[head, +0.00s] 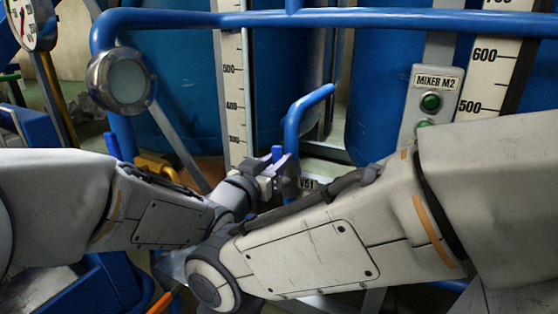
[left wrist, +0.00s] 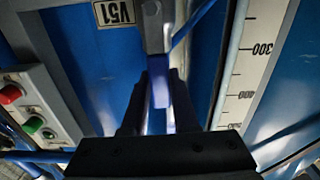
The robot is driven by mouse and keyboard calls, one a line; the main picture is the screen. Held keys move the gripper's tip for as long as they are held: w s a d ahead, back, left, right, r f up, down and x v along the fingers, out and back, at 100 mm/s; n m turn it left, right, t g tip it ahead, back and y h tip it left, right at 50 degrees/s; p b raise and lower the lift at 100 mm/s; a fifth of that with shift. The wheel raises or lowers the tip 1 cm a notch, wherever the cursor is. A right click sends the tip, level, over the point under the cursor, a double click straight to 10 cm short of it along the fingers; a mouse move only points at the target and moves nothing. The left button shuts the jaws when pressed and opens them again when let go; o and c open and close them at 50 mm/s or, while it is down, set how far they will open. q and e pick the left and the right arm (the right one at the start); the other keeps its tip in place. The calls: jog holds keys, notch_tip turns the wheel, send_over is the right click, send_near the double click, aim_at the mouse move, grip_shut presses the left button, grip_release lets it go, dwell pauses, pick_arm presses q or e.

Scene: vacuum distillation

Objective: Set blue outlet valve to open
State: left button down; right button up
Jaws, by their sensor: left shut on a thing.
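The blue valve handle (head: 277,153) is a short blue lever near the curved blue outlet pipe (head: 310,103), left of the V51 label (head: 308,184). My left gripper (head: 276,172) is at the valve in the head view. In the left wrist view, the handle (left wrist: 160,92) is between the two dark fingers of my left gripper (left wrist: 158,100), below a grey valve part (left wrist: 153,28). The gripper is shut on the handle. My arms hide part of the valve's surroundings in the head view. My right gripper is not visible.
The MIXER M2 button box (head: 430,100) is at right, a round gauge (head: 122,80) at left. My forearms cross in front.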

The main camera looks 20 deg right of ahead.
pick_arm(q)
jog(key=shift+f, duration=0.15)
jog(key=c, duration=0.7)
grip_release()
jog(key=shift+s+a+r, duration=0.2)
jog(key=shift+s+a, duration=0.1)
jog(key=shift+a, duration=0.1)
jog(key=p+v, duration=0.3)
jog(key=v, duration=0.6)
jog(key=shift+s+a+f, duration=0.15)
jog(key=shift+s, duration=0.05)
